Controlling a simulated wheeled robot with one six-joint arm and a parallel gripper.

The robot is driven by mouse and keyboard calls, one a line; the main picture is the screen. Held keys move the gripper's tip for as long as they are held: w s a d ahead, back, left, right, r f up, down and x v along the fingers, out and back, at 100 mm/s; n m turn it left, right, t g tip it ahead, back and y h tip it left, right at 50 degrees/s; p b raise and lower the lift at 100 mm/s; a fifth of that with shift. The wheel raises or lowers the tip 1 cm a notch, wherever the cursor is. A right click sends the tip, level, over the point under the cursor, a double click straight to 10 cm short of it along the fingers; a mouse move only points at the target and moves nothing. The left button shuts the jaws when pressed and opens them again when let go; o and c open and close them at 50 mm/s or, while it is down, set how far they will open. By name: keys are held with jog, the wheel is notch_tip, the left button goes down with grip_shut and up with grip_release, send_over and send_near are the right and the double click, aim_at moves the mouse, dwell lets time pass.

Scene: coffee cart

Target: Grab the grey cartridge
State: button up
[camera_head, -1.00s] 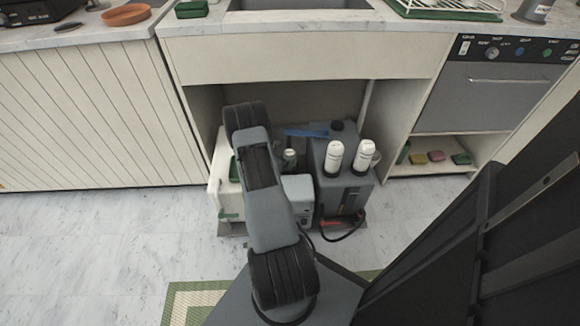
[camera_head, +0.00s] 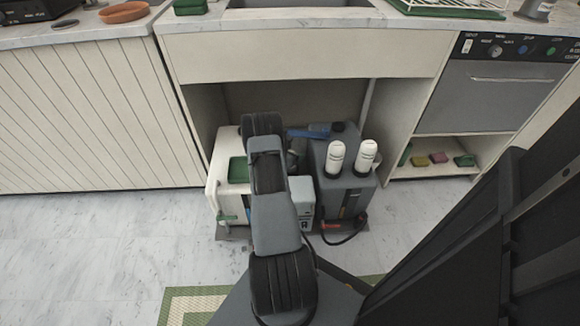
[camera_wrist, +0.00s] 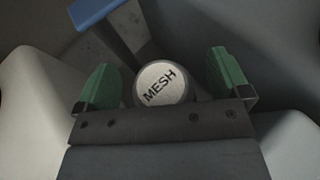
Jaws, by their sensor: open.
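In the wrist view, a round pale grey cap lettered MESH (camera_wrist: 162,85) sits between the two green fingers of my gripper (camera_wrist: 165,76). It appears to be the top of the cartridge; its body below is hidden. The fingers are open, with a gap on each side of the cap. In the camera_head view, my arm hides the gripper and nearly all of the cartridge spot between the two machines.
A white unit (camera_head: 218,178) with a green patch stands left of my arm. A dark grey unit (camera_head: 340,187) with two white bottles (camera_head: 350,157) stands right. A blue bar (camera_head: 308,133) lies behind, also in the wrist view (camera_wrist: 92,10). Cabinet walls flank the space; a cable lies on the floor.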

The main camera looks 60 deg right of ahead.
jog(key=shift+c, duration=0.3)
jog(key=c, duration=1.5)
